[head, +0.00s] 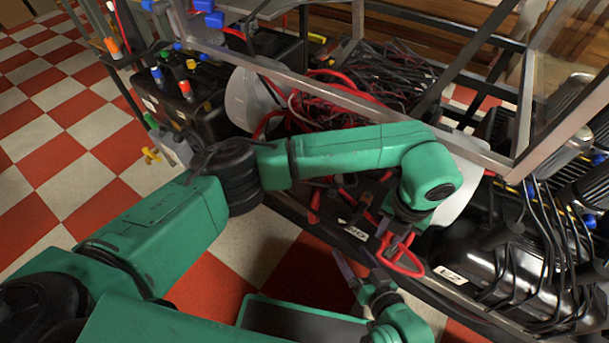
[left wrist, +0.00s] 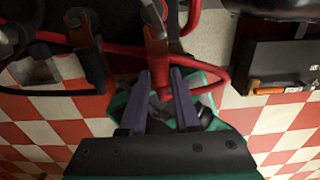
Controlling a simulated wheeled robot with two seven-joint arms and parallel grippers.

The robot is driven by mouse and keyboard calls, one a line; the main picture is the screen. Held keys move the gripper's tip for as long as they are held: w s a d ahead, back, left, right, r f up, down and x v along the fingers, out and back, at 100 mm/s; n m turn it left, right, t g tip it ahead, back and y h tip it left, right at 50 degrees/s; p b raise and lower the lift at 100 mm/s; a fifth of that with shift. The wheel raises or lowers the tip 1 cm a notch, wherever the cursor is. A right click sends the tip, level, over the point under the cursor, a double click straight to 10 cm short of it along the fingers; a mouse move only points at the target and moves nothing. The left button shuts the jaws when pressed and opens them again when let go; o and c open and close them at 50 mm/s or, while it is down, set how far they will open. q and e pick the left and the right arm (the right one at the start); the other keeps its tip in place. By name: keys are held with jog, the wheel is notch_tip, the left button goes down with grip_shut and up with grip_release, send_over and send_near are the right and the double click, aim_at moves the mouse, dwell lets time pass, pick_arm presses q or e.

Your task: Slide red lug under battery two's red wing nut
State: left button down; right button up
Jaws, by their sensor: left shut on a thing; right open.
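My left gripper (head: 385,243) reaches across the frame in the head view and points down beside a red cable loop (head: 404,262). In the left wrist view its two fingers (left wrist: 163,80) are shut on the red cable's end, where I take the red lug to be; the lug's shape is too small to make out. An orange-brown terminal piece (left wrist: 157,50) shows just beyond the fingertips. My right gripper (head: 362,276) is open, low and close to the left one. Which battery is battery two, and its red wing nut, I cannot tell.
A black battery (head: 205,98) with coloured wing nuts stands at the left of the metal frame (head: 300,85). Tangled red and black cables (head: 365,85) fill the middle. Black units with cables (head: 500,265) stand at right. Checkered floor (head: 60,130) is open at left.

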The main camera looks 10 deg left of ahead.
pick_arm(q)
jog(key=shift+w+d+b, duration=0.35)
jog(key=shift+w+b, duration=0.15)
jog(key=shift+w, duration=0.35)
pick_arm(e)
jog(key=shift+f, duration=0.5)
pick_arm(q)
jog(key=c, duration=0.6)
grip_release()
jog(key=shift+o, duration=0.2)
notch_tip(320, 180, up, 8)
jog(key=p, duration=0.2)
jog(key=shift+w+r+p, duration=0.1)
jog(key=shift+p, duration=0.25)
notch_tip(320, 180, up, 6)
jog(key=p, duration=0.1)
jog(key=shift+r, duration=0.2)
pick_arm(e)
jog(key=d+r+g+h, duration=0.1)
jog(key=d+r+g, duration=0.2)
jog(key=shift+d+n+h, duration=0.1)
jog(key=shift+n+h, duration=0.2)
jog(key=shift+n, duration=0.1)
